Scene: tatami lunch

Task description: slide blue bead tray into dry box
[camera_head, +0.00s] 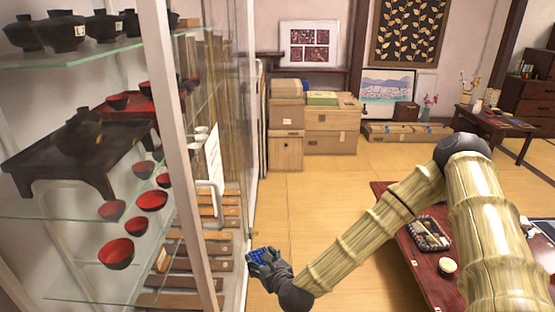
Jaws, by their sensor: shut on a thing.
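The blue bead tray (257,253) is a small blue piece at the bottom centre of the view. My gripper (266,261), dark grey, is shut on it and holds it just right of the glass cabinet (172,120). The tray's far side and what lies in it are too small to tell. The cabinet has a pale frame, glass shelves and a white handle (213,200). It may be the dry box, but I cannot tell for sure. Whether its door stands open is unclear.
Red and black bowls (116,252) and a black stand (75,150) fill the cabinet shelves. Cardboard boxes (332,118) stand at the back wall. A low red table (408,250) with a tray of food (430,234) is at right, partly behind my arm. The middle tatami floor is clear.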

